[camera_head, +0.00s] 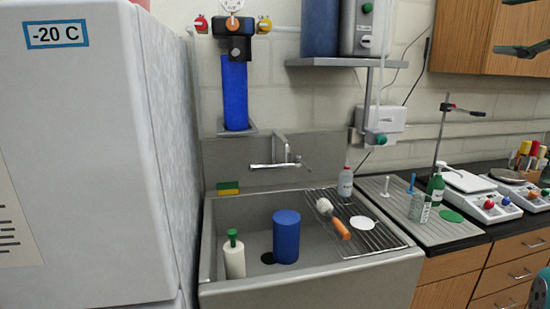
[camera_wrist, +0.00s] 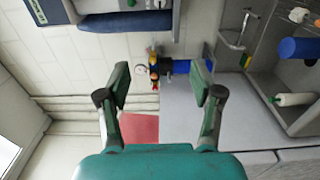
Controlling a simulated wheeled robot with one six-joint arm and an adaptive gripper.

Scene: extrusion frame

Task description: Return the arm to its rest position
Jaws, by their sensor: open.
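My gripper (camera_wrist: 160,74) shows in the wrist view with its two dark green fingers spread wide apart. Nothing is held between them. In the head view, the dark fingers of my gripper (camera_head: 508,37) reach in at the top right edge, in front of the wooden wall cabinet. The gripper is raised well above the counter and touches nothing that I can see. Most of my arm is outside the head view. A teal part of my arm shows at the lower right edge.
A grey sink (camera_head: 212,245) holds a blue cylinder (camera_head: 286,238) and a white bottle (camera_head: 234,262). A large white freezer (camera_head: 90,170) stands at the left. A wall shelf (camera_head: 335,62) and wooden cabinet (camera_head: 470,50) hang above. The black counter (camera_head: 470,238) carries lab items.

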